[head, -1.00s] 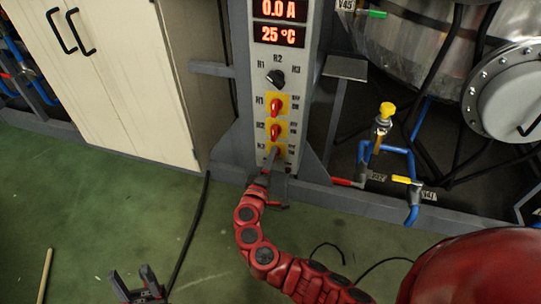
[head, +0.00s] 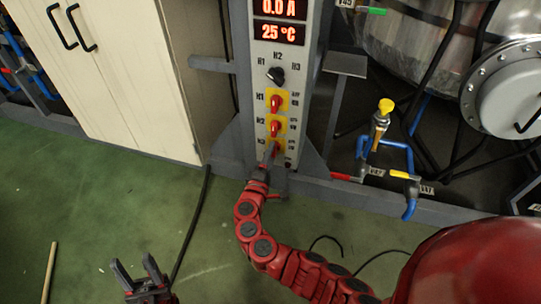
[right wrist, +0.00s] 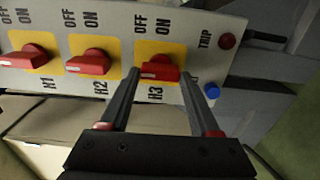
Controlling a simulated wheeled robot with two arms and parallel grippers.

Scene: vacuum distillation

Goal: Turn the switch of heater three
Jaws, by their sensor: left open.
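The control panel (head: 258,110) stands upright with red H1 (head: 276,103), H2 (head: 275,128) and H3 switches on yellow plates. The red H3 switch (right wrist: 160,70) is the lowest in the head view and sits between the fingers of my right gripper (right wrist: 160,85) in the right wrist view. Those fingers are spread either side of it, with a gap on each side. In the head view my right gripper (head: 270,155) reaches the H3 plate and partly hides the switch. My left gripper (head: 140,274) is open and empty, low over the green floor.
Above the switches are a black selector knob (head: 275,75) and a 25 °C display (head: 279,33). Valves with blue pipes (head: 385,145) stand at right.

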